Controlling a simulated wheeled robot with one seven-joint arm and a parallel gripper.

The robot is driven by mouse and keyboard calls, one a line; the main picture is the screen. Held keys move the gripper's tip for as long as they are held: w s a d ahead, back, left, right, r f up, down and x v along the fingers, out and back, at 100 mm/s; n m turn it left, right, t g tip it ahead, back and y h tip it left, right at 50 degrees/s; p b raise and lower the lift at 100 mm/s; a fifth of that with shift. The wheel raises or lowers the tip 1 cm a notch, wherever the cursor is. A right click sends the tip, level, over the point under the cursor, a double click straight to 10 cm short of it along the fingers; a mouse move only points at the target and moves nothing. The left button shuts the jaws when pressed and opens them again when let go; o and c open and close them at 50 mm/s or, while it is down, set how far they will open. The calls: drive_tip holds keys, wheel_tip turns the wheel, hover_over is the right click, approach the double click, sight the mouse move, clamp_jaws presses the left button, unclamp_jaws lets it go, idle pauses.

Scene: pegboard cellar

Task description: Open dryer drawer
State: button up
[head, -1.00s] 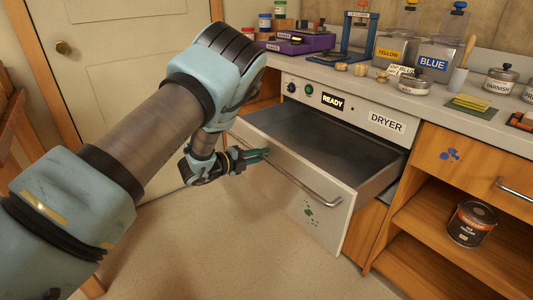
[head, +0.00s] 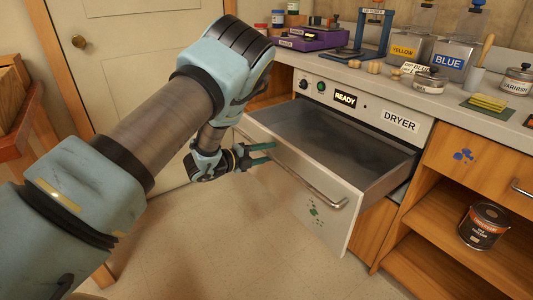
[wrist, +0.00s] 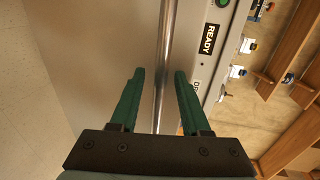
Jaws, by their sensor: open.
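The dryer drawer (head: 310,199) is pulled well out of the dryer (head: 350,101), and its grey inside shows empty. A metal bar handle (head: 322,196) runs along the drawer front. Gaps show between the bar and the fingers. The dryer display (head: 345,100) reads READY.
The counter above holds a purple box (head: 313,38), YELLOW and BLUE containers (head: 450,60) and small jars. A wooden cabinet (head: 465,150) with a tin (head: 483,225) stands at right. A door (head: 130,80) is behind my arm. The floor (head: 220,240) before the drawer is clear.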

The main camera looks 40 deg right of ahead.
drive_tip(key=shift+a, duration=0.15)
drive_tip(key=a+r, duration=0.2)
drive_tip(key=a, duration=0.8)
drive_tip(key=shift+w+a+b, duration=0.15)
drive_tip(key=shift+w+b, duration=0.1)
drive_tip(key=shift+b, duration=0.2)
drive_tip(key=shift+r, duration=0.1)
